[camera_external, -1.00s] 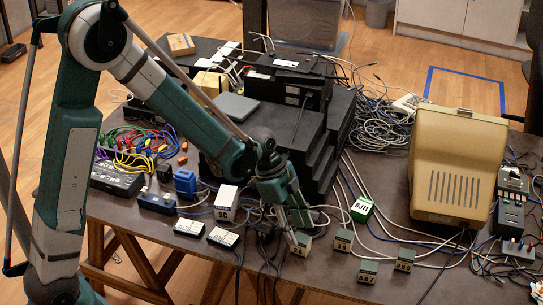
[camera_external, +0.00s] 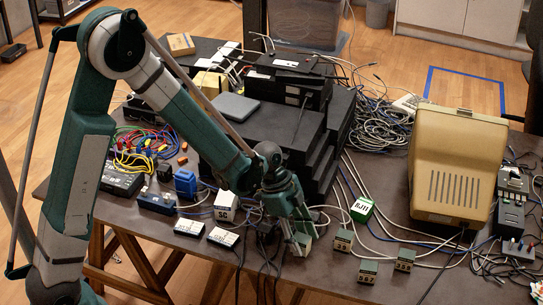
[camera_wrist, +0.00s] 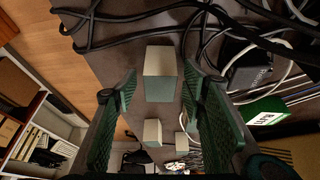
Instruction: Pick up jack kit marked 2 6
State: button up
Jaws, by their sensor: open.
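A small beige-and-green jack kit (camera_wrist: 160,74) lies between the fingers of my gripper (camera_external: 299,241) in the wrist view. My gripper is open, with a gap on both sides of this kit. In the external view my gripper's fingers partly cover it near the table's front edge. Several similar jack kits show in the external view: one (camera_external: 343,241) just right of my gripper, one (camera_external: 367,272) in front of that, and one (camera_external: 404,260) farther right. Their markings are too small to read surely, and no marking shows on the kit between my fingers.
Black cables run close to my gripper and over the front table edge. A green RJ11 box (camera_external: 361,210) sits right of my gripper. A stack of black devices (camera_external: 300,125) stands behind, and a large beige case (camera_external: 458,165) stands at the right.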

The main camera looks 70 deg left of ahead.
aim_at(302, 241)
jog(key=shift+c, duration=0.5)
jog(key=c, duration=1)
jog(key=shift+r, duration=0.15)
jog(key=shift+r+p, duration=1.1)
jog(key=shift+r, duration=3.8)
